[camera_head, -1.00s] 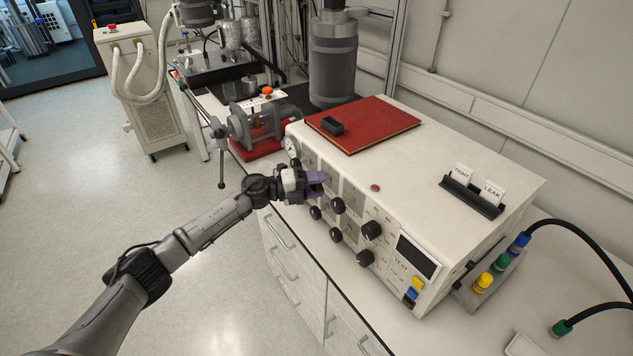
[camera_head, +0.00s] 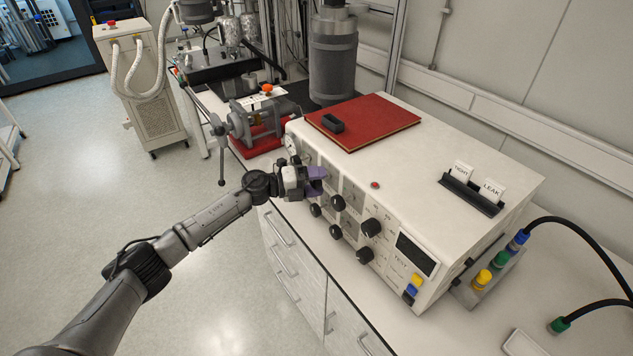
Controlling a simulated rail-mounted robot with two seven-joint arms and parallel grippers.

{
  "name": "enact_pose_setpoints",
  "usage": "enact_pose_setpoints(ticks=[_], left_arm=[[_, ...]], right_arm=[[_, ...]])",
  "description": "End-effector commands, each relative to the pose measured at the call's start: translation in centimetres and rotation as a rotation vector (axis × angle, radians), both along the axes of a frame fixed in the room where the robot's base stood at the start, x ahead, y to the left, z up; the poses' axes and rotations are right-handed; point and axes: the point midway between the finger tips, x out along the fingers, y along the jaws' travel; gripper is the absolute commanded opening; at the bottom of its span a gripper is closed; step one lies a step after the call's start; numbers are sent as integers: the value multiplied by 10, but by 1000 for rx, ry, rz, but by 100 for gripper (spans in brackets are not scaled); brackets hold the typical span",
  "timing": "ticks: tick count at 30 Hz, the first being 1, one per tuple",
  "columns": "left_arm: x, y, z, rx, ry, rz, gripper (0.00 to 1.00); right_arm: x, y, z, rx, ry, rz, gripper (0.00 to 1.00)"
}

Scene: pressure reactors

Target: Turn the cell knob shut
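The white test cabinet (camera_head: 470,150) has a sloping front panel with several black knobs. The upper row shows a knob (camera_head: 338,203) just right of my gripper and a larger knob (camera_head: 371,227). The lower row shows a knob (camera_head: 315,210), another (camera_head: 335,232) and a larger one (camera_head: 364,255). Labels are too small to tell which is the cell knob. My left gripper (camera_head: 318,180) has its purple fingertips at the upper left of the panel. The fingers hide what lies between them, so I cannot tell whether they hold a knob. My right gripper is not in view.
A round gauge (camera_head: 291,145) sits at the panel's left end. A dark red board (camera_head: 375,122) with a small black box lies on the cabinet. A display (camera_head: 417,254) and coloured buttons are at the panel's right. A clamp with a handle stands behind my gripper.

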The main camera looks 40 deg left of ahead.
Motion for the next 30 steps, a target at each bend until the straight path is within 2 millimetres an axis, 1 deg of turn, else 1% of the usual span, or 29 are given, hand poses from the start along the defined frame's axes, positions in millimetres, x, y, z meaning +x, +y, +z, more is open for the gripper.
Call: enact_pose_setpoints(ticks=[8,13,17,24,30], left_arm=[[0,0,0,-1,1,0,72],[-9,8,0,0,1,1,72],[-27,21,1,2,3,1,72],[-66,52,4,3,3,0,72],[-90,70,6,3,3,0,72]], right_arm=[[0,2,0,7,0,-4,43],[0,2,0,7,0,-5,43],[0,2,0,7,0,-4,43],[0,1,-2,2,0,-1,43],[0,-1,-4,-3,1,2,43]])
